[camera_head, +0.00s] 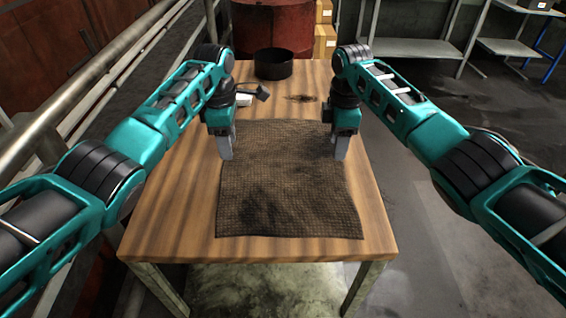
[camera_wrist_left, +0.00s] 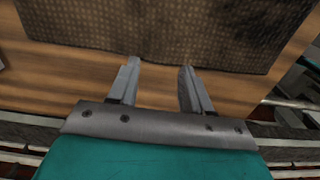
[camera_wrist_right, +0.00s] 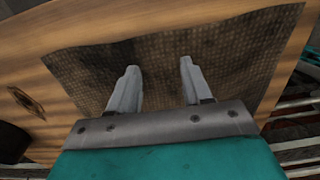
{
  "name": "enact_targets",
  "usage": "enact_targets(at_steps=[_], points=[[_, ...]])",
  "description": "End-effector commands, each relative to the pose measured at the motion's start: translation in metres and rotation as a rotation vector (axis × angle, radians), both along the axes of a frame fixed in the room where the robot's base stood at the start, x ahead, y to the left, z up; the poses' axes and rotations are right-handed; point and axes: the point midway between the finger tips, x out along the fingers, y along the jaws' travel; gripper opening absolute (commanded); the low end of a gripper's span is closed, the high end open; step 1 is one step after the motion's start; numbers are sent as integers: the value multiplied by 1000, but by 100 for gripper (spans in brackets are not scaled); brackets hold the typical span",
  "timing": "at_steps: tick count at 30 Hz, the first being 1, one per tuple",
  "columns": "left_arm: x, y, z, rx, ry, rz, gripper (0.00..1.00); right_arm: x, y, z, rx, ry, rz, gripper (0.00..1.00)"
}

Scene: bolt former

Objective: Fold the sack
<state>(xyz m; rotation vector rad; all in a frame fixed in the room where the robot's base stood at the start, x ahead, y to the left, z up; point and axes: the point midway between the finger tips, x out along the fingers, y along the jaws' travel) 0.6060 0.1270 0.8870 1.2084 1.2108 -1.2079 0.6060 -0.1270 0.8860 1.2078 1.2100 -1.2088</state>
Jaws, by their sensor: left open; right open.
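The sack (camera_head: 285,195) is a dark brown woven cloth lying flat and spread out on the wooden table, with darker smudges on it. It also shows in the left wrist view (camera_wrist_left: 160,30) and the right wrist view (camera_wrist_right: 185,60). My left gripper (camera_head: 226,158) is open and empty at the sack's left edge; in the left wrist view its fingertips (camera_wrist_left: 160,64) point at that edge. My right gripper (camera_head: 340,156) is open and empty at the sack's right side; in the right wrist view its fingers (camera_wrist_right: 158,66) overlap the cloth. Contact with the cloth is unclear.
The wooden table (camera_head: 165,215) has bare wood around the sack. A black round container (camera_head: 273,64) stands at its far edge, with a small white and dark item (camera_head: 250,97) nearer. A railing (camera_head: 90,85) runs along the left. A red drum (camera_head: 272,28) stands behind.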

Motion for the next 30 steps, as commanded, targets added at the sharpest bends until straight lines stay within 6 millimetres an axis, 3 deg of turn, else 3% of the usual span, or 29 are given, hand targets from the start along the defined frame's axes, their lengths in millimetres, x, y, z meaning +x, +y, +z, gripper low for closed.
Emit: enact_targets(at_steps=[6,11,30], points=[[0,-1,-34,0,3,0,49,0,0,-34,-1,2,-1,49],[0,0,-48,0,1,-1,49,0,0,-48,0,0,-1,49],[0,0,-55,-1,-1,-1,49,0,0,-54,0,-1,0,49]])
